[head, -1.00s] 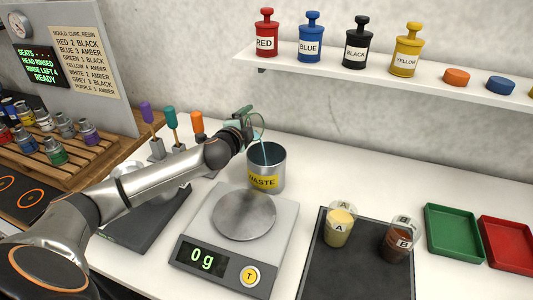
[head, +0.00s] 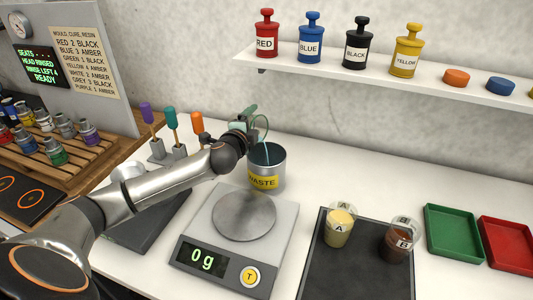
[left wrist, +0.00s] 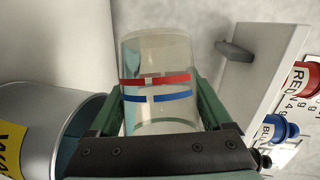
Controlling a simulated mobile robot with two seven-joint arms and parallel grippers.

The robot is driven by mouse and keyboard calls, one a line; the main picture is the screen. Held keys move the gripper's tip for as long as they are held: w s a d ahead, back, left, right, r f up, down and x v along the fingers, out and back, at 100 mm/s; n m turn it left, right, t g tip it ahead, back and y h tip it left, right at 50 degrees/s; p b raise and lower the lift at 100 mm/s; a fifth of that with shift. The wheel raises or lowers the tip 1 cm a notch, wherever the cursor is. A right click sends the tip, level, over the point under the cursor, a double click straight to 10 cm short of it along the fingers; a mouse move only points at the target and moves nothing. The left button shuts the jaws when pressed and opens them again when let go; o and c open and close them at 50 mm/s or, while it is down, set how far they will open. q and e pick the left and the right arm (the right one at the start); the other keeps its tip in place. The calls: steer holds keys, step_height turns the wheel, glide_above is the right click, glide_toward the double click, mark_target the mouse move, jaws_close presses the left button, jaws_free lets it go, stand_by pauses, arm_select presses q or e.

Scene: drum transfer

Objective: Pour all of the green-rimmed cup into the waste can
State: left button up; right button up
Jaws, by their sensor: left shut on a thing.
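My left gripper (head: 250,122) is shut on a clear cup (head: 262,128) and holds it steeply tilted above the waste can (head: 277,178). A thin pale teal stream runs down from the cup into the can, and teal liquid shows inside the can. In the left wrist view the clear cup (left wrist: 158,60) sits between my green fingers (left wrist: 160,108). It has a red band and a blue band, and its walls look mostly clear. The waste can (left wrist: 30,105) is beside it at the left. My right gripper is not in view.
A scale (head: 210,258) reading 0 g stands in front of the can. A dark tray (head: 350,275) with cups A (head: 338,232) and B (head: 396,245) is at the right. Green (head: 460,238) and red (head: 510,245) trays lie beyond. Colour-handled tools (head: 172,125) stand behind my arm.

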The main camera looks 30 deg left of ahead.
arm_select(q)
steer(key=shift+d+r+m, duration=0.15)
steer(key=shift+r+m, duration=0.05)
steer(key=shift+m, duration=0.2)
stand_by(0.3)
